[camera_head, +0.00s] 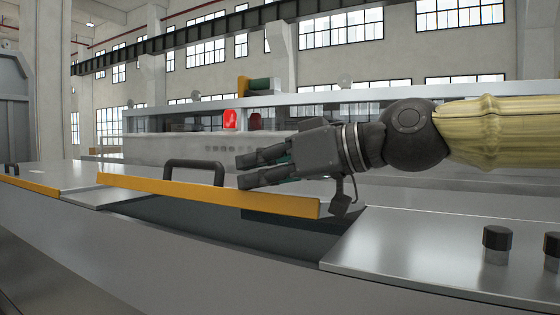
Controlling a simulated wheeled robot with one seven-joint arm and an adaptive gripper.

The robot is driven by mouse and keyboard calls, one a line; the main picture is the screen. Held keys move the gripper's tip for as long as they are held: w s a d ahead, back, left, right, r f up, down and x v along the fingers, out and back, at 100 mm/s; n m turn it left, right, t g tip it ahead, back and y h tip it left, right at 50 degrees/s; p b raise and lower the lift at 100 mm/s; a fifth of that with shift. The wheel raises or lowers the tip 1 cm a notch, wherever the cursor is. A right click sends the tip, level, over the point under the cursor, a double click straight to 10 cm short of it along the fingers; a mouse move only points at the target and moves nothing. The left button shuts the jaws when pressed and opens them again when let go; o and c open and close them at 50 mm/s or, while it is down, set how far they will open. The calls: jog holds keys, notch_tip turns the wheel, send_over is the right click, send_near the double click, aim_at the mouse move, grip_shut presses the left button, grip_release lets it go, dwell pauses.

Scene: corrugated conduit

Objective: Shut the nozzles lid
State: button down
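The nozzles lid (200,194) is a panel with a yellow front edge and a black arched handle (194,164) on top. It stands partly raised, with a dark opening (240,230) showing beneath its edge. My gripper (241,172) reaches in from the right, just above the lid's right part. Its two dark fingers point left and are spread apart, with nothing seen between the tips. The fingertips are just right of the handle in the picture. I cannot tell whether they touch the lid.
A flat metal panel with black knobs (497,240) lies at the right. Another yellow-edged cover (30,186) with a black handle lies at the far left. A long machine frame (180,145) with red parts stands behind. The metal front below the opening is clear.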

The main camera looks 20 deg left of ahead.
jog(key=shift+s+f+n+b, duration=0.2)
jog(key=shift+f+b, duration=0.1)
jog(key=shift+f, duration=0.35)
jog(key=shift+s+f+n+b, duration=0.1)
jog(key=shift+s+f+b, duration=0.15)
jog(key=shift+f, duration=0.4)
jog(key=shift+w+r, duration=0.1)
